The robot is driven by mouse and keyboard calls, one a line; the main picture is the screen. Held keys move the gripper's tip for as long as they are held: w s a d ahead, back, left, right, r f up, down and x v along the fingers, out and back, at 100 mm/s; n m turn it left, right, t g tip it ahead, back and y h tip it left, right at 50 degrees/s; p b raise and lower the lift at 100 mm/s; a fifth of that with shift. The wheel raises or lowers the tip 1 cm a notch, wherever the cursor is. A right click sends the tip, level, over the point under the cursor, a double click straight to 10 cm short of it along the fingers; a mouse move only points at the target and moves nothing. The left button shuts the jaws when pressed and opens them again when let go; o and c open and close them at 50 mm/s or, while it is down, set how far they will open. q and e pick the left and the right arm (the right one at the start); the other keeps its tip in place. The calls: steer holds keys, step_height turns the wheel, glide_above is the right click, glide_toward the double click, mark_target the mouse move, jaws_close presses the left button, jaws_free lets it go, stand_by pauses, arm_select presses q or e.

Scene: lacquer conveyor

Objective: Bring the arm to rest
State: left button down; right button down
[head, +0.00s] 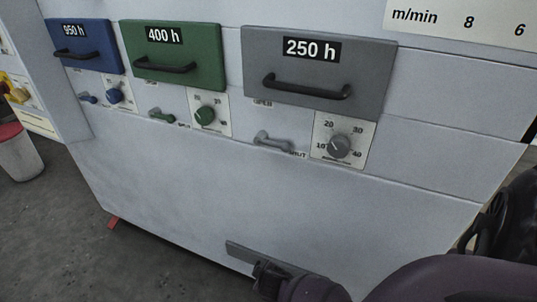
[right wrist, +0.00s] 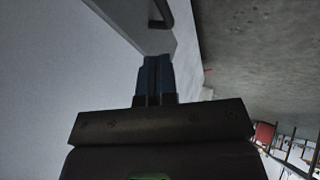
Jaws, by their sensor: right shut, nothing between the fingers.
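My right arm (head: 440,280) comes in at the lower right of the head view. My right gripper (right wrist: 154,66) shows in the right wrist view with its two dark fingers together and nothing between them. In that view the fingertips point toward a light grey box-like part (right wrist: 140,25) with a dark loop handle (right wrist: 160,14). I cannot tell whether they touch it. My left arm and gripper are not in view.
The pale machine front carries a blue 950 h drawer (head: 85,50), a green 400 h drawer (head: 178,62) and a grey 250 h drawer (head: 318,77), with levers and dials below. A grey bar (head: 240,252) sits low. A red-topped bin (head: 18,155) stands left on open floor.

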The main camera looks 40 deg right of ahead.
arm_select(q)
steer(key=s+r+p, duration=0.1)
steer(key=p, duration=0.2)
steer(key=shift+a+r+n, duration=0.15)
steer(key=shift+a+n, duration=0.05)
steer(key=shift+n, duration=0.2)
arm_select(e)
steer(key=v, duration=0.5)
